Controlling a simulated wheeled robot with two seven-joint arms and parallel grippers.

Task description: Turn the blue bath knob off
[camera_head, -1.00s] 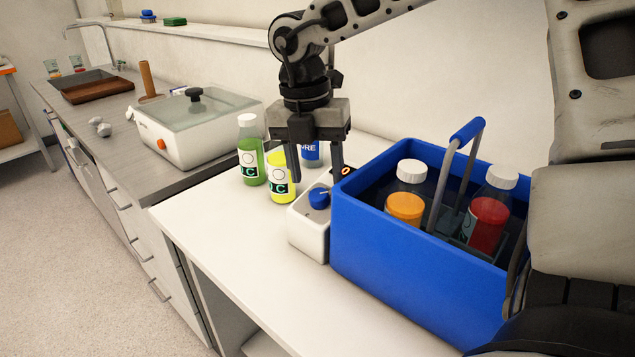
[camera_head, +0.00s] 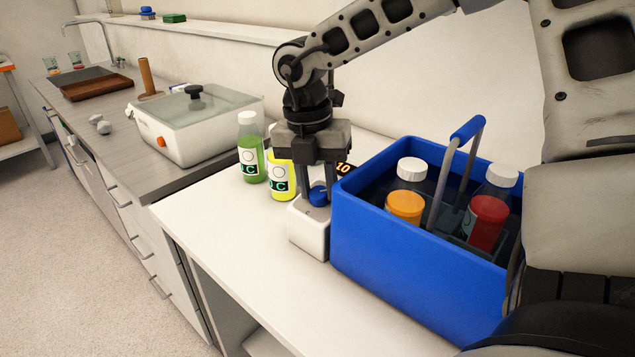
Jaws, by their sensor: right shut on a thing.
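The blue knob (camera_head: 318,196) sits on top of a small white box-shaped bath (camera_head: 309,231) on the white table, against the left side of the blue carrier. My right gripper (camera_head: 318,192) points straight down over the box, with its two fingers on either side of the knob, shut on it. The fingers and palm hide part of the knob and the back of the box. A dark display with orange digits (camera_head: 343,168) shows behind the right finger. My left gripper is not in view.
The blue carrier (camera_head: 405,268) holds an orange bottle (camera_head: 405,205) and a red bottle (camera_head: 487,219), right beside the bath. A green bottle (camera_head: 250,150) and a yellow bottle (camera_head: 281,178) stand close behind-left. The white table (camera_head: 237,222) is clear in front. A lidded white bath (camera_head: 178,137) stands on the grey counter.

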